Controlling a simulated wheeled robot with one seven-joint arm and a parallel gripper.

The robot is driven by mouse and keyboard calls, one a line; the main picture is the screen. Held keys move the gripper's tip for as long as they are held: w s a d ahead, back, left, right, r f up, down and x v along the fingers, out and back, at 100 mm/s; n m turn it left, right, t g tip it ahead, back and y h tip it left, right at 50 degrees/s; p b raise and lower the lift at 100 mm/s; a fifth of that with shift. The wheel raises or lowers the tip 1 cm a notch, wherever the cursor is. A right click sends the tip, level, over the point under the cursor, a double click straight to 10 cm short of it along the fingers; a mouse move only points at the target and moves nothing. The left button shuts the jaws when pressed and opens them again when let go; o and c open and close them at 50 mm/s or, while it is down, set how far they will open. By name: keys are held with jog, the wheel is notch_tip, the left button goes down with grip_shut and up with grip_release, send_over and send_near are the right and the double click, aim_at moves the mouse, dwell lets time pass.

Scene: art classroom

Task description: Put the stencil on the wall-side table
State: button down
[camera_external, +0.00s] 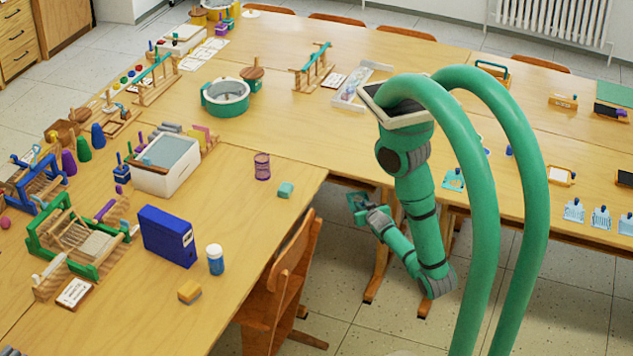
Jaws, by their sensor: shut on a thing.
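My gripper (366,210) is in the gap between the tables, below the tabletops and beside the wooden chair. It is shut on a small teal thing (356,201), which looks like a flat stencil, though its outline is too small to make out. A teal piece with cut-outs (454,180) lies on the right part of the long wooden table (430,65) that runs along the radiator wall. Another wooden table (240,290) extends toward the front left.
A wooden chair (283,285) stands by the left table's edge. Light blue pieces (600,218) stand at the right.

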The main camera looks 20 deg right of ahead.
jog(key=s+d+r+m+g+h, duration=0.1)
jog(key=s+d+m+g+h, duration=0.3)
jog(key=s+d, duration=0.65)
jog(key=s+d+r+m+g+h, duration=0.15)
jog(key=s+d+m+h, duration=0.5)
jog(key=d, duration=0.65)
jog(key=s+d+r+m+g, duration=0.3)
jog(key=s+d+g, duration=0.1)
jog(key=s, duration=0.5)
jog(key=s+d+r+m+g, duration=0.2)
jog(key=s+d+m+g, duration=0.15)
jog(key=s, duration=0.65)
jog(key=s+d+r+m+g, duration=0.3)
jog(key=s+d+g, duration=0.1)
jog(key=s, duration=0.5)
jog(key=w+d+r+n+t+h, duration=0.1)
jog(key=w+d+r, duration=0.25)
jog(key=r, duration=0.35)
jog(key=w+d+r, duration=0.3)
jog(key=d+r, duration=0.1)
jog(key=r, duration=0.3)
jog(key=w+f+n+t, duration=0.3)
jog(key=w+n+t, duration=0.1)
jog(key=w, duration=0.7)
jog(key=shift+a+f, duration=0.2)
jog(key=shift+f, duration=1.45)
jog(key=shift+a+f, duration=0.15)
jog(key=shift+f, duration=1.5)
